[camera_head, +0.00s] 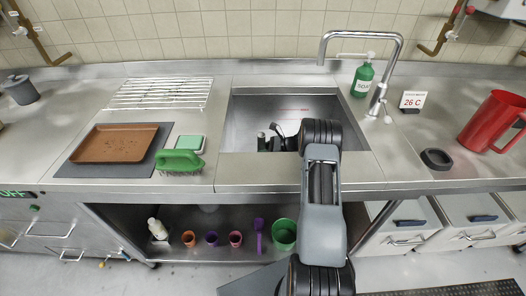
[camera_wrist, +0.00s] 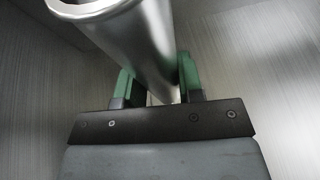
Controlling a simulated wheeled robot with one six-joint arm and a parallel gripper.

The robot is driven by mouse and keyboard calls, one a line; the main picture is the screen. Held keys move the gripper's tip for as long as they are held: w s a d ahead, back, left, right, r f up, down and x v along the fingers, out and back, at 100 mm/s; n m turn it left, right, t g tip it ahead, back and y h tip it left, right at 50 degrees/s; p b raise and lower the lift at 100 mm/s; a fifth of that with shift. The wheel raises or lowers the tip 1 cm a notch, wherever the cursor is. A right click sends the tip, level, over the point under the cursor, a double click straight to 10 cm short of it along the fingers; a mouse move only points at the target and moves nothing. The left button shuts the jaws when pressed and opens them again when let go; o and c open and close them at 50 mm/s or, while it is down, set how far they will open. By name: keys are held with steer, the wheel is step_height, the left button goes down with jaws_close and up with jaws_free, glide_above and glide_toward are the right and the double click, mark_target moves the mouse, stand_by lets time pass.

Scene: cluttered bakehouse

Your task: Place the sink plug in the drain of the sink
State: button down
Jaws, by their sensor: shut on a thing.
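My gripper (camera_head: 276,139) is down inside the steel sink (camera_head: 245,108). In the wrist view its green-padded fingers (camera_wrist: 157,85) are shut on a shiny steel tube (camera_wrist: 152,45) with an open, ringed end at the upper left. This tube appears to be the sink plug, of the standpipe kind. It leans across the view between the fingers, and its lower end is hidden by my gripper. The drain does not show in either view, so I cannot tell where the tube's lower end is relative to it.
The tap (camera_head: 378,95) and green soap bottle (camera_head: 362,79) stand behind the sink's right side. A black ring-shaped item (camera_head: 437,158) and red jug (camera_head: 487,122) are to the right. A green brush (camera_head: 180,161), brown tray (camera_head: 115,144) and wire rack (camera_head: 160,93) lie left.

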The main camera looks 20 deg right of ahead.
steer(key=c, duration=0.8)
jaws_free()
steer(key=shift+a, duration=0.1)
steer(key=shift+o, duration=0.2)
steer(key=v, duration=1.2)
